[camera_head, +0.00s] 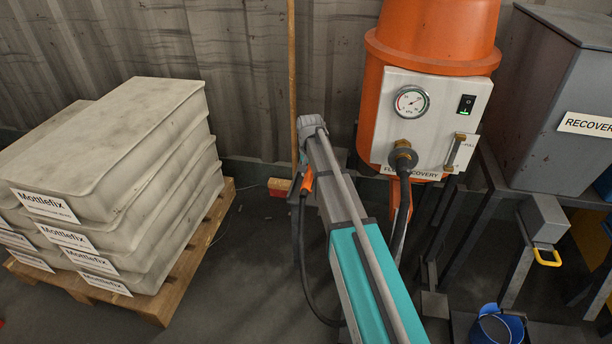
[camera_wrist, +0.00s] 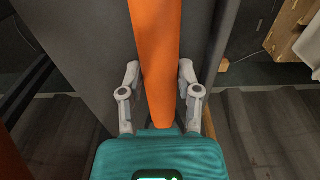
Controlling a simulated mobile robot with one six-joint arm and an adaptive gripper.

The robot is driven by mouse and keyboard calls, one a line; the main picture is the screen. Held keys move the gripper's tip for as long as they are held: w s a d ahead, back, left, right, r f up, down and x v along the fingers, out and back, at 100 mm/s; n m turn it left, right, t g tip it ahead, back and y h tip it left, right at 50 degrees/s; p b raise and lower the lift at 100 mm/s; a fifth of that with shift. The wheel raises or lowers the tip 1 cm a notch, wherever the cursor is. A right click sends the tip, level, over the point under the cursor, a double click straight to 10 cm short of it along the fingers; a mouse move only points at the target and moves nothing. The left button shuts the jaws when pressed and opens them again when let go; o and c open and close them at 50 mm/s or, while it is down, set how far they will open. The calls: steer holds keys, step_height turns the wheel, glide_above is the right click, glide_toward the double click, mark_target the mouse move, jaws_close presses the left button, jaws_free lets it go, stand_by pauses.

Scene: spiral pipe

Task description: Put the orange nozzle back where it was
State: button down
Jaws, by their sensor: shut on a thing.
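The orange nozzle (camera_wrist: 155,60) runs up the middle of the wrist view, between the grey fingers of my gripper (camera_wrist: 157,92). The fingers are shut on it, and its lower end meets the teal palm. In the head view, a short orange part (camera_head: 308,181), which looks like the nozzle, shows at the left edge of my arm. A black hose (camera_head: 303,245) hangs below it and curves toward the floor. The gripper fingers cannot be made out in the head view. The orange machine (camera_head: 430,40) carries a white panel (camera_head: 436,95) with a gauge, switch and black hose connector (camera_head: 402,157).
A pallet (camera_head: 150,306) of grey Mottlefix bags (camera_head: 140,120) stands on the left. A grey recovery bin (camera_head: 555,110) stands on the right, with a blue bucket (camera_head: 497,325) below. A wooden pole (camera_head: 291,70) stands against the wall. Floor shows between pallet and arm.

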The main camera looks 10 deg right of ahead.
mark_target(310, 172)
steer(key=shift+f, duration=0.1)
steer(key=shift+c, duration=1.5)
jaws_free()
steer(key=shift+r, duration=0.2)
step_height(310, 172, up, 12)
steer(key=p, duration=1.2)
steer(key=shift+s, duration=0.15)
steer(key=shift+a+f, duration=0.1)
steer(key=s+n, duration=0.4)
steer(key=s, duration=2.3)
steer(key=shift+s+a+n, duration=0.15)
steer(key=shift+n, duration=0.15)
